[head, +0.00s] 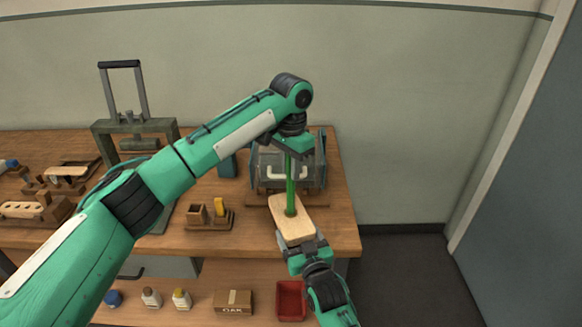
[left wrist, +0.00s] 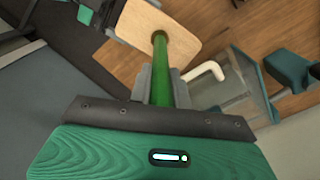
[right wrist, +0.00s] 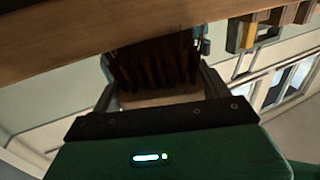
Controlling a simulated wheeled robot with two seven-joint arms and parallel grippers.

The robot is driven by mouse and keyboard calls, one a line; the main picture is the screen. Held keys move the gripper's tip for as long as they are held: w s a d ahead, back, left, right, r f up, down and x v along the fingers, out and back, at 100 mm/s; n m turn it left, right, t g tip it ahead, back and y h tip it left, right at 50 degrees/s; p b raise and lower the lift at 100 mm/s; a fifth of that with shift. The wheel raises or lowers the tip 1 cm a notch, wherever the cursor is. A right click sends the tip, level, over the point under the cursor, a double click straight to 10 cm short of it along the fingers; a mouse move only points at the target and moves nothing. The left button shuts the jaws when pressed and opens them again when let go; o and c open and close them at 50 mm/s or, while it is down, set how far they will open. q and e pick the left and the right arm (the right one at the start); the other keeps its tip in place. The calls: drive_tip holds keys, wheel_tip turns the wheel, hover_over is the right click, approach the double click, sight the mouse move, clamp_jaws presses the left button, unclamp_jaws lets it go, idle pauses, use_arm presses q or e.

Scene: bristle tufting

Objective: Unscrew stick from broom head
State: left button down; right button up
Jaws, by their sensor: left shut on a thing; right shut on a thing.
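The broom head is a pale wooden block (head: 292,222) near the bench's front right edge. Its dark bristles (right wrist: 155,62) point down in the right wrist view. The green stick (head: 290,185) stands upright with its lower end in the block's hole; the left wrist view shows it meeting the block (left wrist: 160,25). My left gripper (head: 291,150) is shut on the stick's upper part, above the block. My right gripper (head: 306,246) is shut on the near end of the block, at the bench edge. The thread inside the hole is hidden.
Behind the stick stands a grey-blue case (head: 262,170) with a pale handle. A small wooden holder (head: 208,218) with a yellow piece is left of the block. A red bin (head: 291,300) and a box (head: 233,301) sit on the lower shelf. Bench top right of the block is clear.

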use_arm(q)
drive_tip(key=shift+r, duration=0.2)
idle(0.3)
drive_tip(key=shift+r, duration=0.9)
drive_tip(key=shift+r, duration=0.1)
drive_tip(key=shift+r, duration=1.9)
use_arm(e)
drive_tip(key=o, duration=1.9)
